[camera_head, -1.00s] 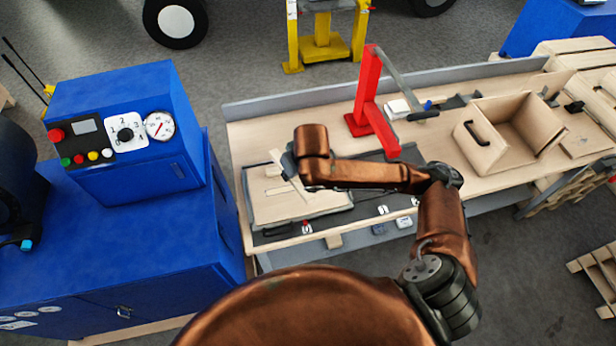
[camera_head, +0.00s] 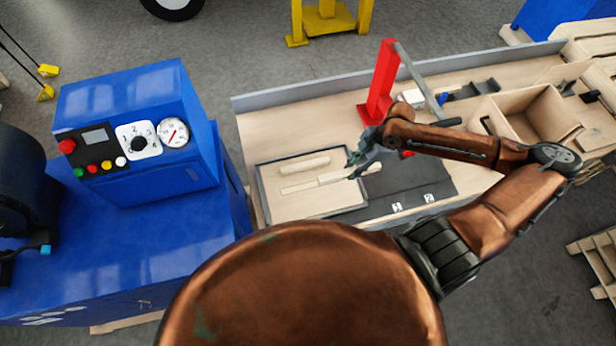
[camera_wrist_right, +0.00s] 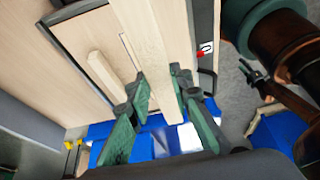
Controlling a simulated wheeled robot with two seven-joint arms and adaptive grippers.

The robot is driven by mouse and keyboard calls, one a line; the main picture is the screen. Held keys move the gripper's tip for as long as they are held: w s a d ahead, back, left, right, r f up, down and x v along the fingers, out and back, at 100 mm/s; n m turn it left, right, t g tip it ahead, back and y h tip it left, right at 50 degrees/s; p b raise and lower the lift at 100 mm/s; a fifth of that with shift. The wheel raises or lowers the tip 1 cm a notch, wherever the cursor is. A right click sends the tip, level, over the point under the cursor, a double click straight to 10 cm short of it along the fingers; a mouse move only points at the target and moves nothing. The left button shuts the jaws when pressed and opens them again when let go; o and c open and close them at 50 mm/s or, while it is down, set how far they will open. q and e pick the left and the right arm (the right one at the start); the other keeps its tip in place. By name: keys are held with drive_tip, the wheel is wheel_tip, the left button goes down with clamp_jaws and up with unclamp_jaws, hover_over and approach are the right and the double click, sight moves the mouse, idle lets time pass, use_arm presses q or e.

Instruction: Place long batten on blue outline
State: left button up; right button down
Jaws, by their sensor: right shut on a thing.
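The long batten (camera_head: 333,179) is pale wood. It lies level over or on the shallow dark-rimmed tray (camera_head: 262,195); I cannot tell whether it touches. My right gripper (camera_head: 358,170) is shut on it. In the right wrist view the batten (camera_wrist_right: 148,45) runs between the two green fingers (camera_wrist_right: 163,105) of this gripper. A shorter wooden piece (camera_head: 303,165) lies in the tray, roughly parallel and apart from it; it also shows in the wrist view (camera_wrist_right: 104,76).
A red press (camera_head: 380,85) with a grey lever stands behind the gripper. An open wooden box (camera_head: 535,118) is on the right of the bench. A blue machine (camera_head: 140,130) stands to the left. The dark mat (camera_head: 405,185) right of the tray is mostly bare.

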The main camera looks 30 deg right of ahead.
drive_tip(key=shift+w+a+f, duration=0.4)
drive_tip(key=shift+w+a, duration=0.1)
drive_tip(key=shift+a, duration=0.3)
drive_tip(key=w+a+f, duration=0.2)
drive_tip(key=a, duration=0.1)
drive_tip(key=p, duration=0.1)
approach(309, 186)
drive_tip(key=shift+a+f, duration=0.5)
drive_tip(key=shift+a, duration=0.25)
drive_tip(key=shift+w+a+f, duration=0.3)
drive_tip(key=shift+w+f, duration=0.05)
drive_tip(key=shift+f, duration=0.15)
wheel_tip(309, 186, down, 3)
drive_tip(key=shift+a+p, duration=0.15)
drive_tip(key=shift+p, duration=0.55)
drive_tip(key=shift+f, duration=0.25)
use_arm(q)
drive_tip(key=shift+s+r, duration=1.15)
drive_tip(key=shift+s, duration=0.05)
